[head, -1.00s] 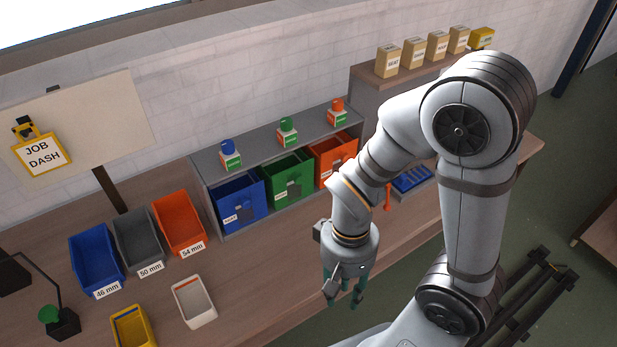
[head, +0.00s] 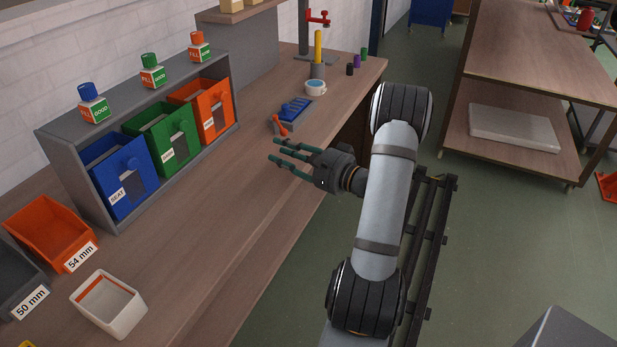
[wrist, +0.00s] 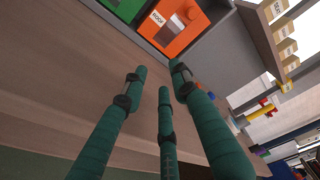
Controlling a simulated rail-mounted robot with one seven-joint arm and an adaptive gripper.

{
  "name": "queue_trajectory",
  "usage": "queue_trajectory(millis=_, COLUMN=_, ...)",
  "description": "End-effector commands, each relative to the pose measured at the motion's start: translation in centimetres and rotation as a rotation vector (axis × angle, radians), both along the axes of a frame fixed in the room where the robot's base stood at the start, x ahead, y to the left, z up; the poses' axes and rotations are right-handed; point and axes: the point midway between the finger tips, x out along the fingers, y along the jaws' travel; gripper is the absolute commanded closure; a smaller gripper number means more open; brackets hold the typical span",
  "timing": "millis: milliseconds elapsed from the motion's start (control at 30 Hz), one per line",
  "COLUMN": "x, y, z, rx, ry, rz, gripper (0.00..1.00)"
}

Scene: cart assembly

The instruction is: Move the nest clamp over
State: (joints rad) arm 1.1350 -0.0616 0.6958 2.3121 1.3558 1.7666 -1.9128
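A blue fixture (head: 294,113) lies on the bench in the head view. An orange-red lever (head: 281,127) stands at its near end; this looks like the nest clamp. My gripper (head: 272,155) has three teal fingers, spread apart and empty. It is above the bench's front edge, nearer the camera than the lever, with its fingertips pointing left. The fingers fill the middle of the wrist view (wrist: 162,78). The fixture and lever are not clearly seen there, partly hidden behind the fingers.
A grey rack with blue, green and orange bins (head: 211,112) stands left along the wall. Behind the fixture are a white cup (head: 316,88), a yellow cylinder (head: 318,47) and a red-topped stand (head: 318,18). The bench between rack and gripper is clear.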

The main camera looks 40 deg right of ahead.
Motion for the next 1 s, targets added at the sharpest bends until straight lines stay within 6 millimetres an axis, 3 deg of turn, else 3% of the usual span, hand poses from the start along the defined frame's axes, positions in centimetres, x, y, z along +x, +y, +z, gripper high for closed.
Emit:
queue_trajectory(millis=33, x=-0.5, y=-2.3, z=-0.8, rx=-0.021, ry=-0.022, rz=-0.063, gripper=0.72)
queue_trajectory(millis=100, x=-1.1, y=-4.6, z=-0.8, rx=-0.047, ry=-0.046, rz=-0.129, gripper=0.72)
queue_trajectory(millis=233, x=-1.6, y=-6.7, z=-0.6, rx=-0.071, ry=-0.064, rz=-0.189, gripper=0.72)
queue_trajectory(millis=467, x=0.2, y=-6.8, z=-0.2, rx=-0.075, ry=-0.065, rz=-0.191, gripper=0.72)
queue_trajectory(millis=867, x=6.2, y=-6.9, z=-0.3, rx=-0.075, ry=-0.064, rz=-0.188, gripper=0.72)
queue_trajectory(millis=1000, x=6.3, y=-7.1, z=-0.6, rx=-0.075, ry=-0.065, rz=-0.193, gripper=0.78)
